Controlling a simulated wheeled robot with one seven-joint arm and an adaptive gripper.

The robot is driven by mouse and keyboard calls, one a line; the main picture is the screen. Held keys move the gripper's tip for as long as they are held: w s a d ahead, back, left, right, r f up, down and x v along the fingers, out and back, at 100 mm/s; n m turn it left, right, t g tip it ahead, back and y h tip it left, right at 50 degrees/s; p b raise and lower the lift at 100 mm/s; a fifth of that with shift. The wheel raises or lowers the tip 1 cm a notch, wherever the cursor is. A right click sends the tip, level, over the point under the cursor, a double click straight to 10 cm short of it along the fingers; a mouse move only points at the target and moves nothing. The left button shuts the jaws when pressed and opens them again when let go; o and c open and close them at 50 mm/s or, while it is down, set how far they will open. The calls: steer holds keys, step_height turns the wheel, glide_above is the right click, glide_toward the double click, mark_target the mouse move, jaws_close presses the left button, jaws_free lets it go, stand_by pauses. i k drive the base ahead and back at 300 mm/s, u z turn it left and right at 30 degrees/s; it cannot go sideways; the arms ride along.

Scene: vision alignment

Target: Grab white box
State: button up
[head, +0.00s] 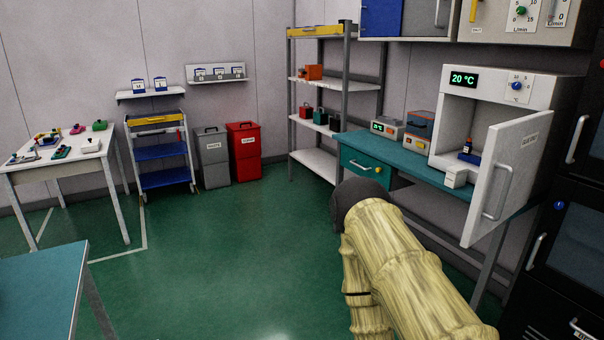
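A small white box-like block (456,177) shows at the lower front of the open white heating cabinet (500,90) on the right. I cannot tell whether it rests on the cabinet's floor edge or the teal bench. My tan arm with a dark rounded joint rises from the lower right, in front of the bench. No gripper fingers show, so my gripper is not in view.
The cabinet's door (505,170) stands open toward me, right of the block. A dark blue item (468,152) stands inside. The teal bench (400,160) also bears small devices (387,127). A shelf rack (345,90), red bin (244,150) and grey bin (213,160) stand behind. The middle floor is clear.

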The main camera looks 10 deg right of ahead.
mark_target(456, 175)
steer(key=z, duration=0.8)
steer(key=i, duration=1.05)
steer(key=z, duration=0.15)
steer(key=k, duration=0.6)
steer(key=u, duration=1)
steer(key=i, duration=0.75)
steer(key=u, duration=0.35)
steer(key=i, duration=1.55)
steer(key=z, duration=0.75)
steer(key=i, duration=0.95)
steer(key=z, duration=1)
